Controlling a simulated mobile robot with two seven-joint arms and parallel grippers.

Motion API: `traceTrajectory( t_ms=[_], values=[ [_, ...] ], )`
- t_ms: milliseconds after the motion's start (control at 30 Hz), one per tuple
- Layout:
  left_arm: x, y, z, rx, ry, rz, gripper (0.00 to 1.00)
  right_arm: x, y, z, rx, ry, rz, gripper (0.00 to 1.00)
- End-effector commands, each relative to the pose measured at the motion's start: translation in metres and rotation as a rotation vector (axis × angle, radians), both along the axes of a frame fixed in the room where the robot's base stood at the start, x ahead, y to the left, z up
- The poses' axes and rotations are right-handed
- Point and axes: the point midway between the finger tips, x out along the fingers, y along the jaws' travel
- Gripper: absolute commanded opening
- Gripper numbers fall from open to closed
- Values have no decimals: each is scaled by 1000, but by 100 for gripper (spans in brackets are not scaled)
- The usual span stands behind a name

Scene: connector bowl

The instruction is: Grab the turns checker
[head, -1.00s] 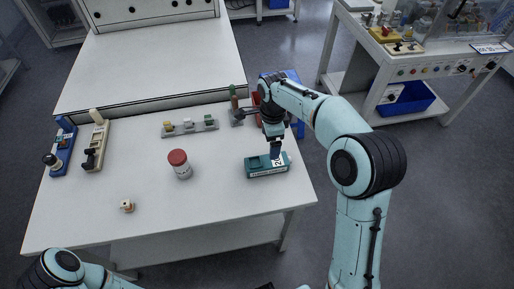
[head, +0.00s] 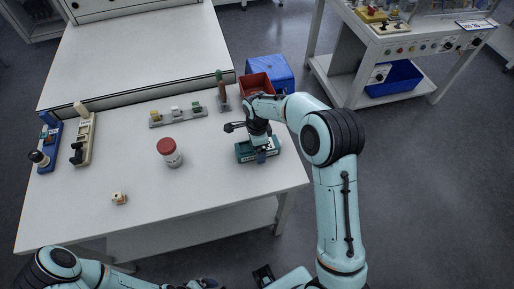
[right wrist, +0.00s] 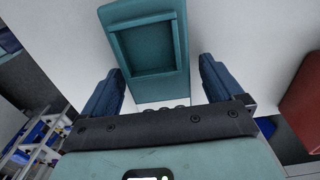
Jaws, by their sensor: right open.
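The turns checker seems to be the teal box-shaped device (head: 243,152) near the right front edge of the white table, though its label is too small to read. My right gripper (head: 261,157) is open over it, pointing down and partly hiding it in the head view. In the right wrist view the teal device (right wrist: 151,45), with a recessed panel, lies ahead between the two spread blue fingers of my right gripper (right wrist: 160,66). I cannot tell contact; clear gaps show beside it.
A grey holder with several connectors (head: 178,115) lies behind. A red bin (head: 257,84) and blue bin (head: 278,72) are at the back right. The front middle of the table is clear.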

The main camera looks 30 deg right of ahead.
Motion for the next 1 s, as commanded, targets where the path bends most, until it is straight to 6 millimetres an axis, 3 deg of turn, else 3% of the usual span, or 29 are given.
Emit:
traceTrajectory(
  t_ms=[267, 333, 467, 500, 800, 1000],
  values=[
    [0, 0, 0, 0, 0, 0, 98, 0, 0, -5, 1, -1, 0, 94],
    [0, 0, 0, 0, 0, 0, 98, 0, 0, -5, 1, -1, 0, 77],
    [0, 0, 0, 0, 0, 0, 98, 0, 0, -5, 1, -1, 0, 35],
    [0, 0, 0, 0, 0, 0, 98, 0, 0, -5, 1, -1, 0, 29],
    [0, 0, 0, 0, 0, 0, 98, 1, 0, 0, 0, -3, 0, 29],
    [1, 0, 2, 0, -1, 0, 98, 2, 0, 32, 0, -9, -1, 29]
  ],
)
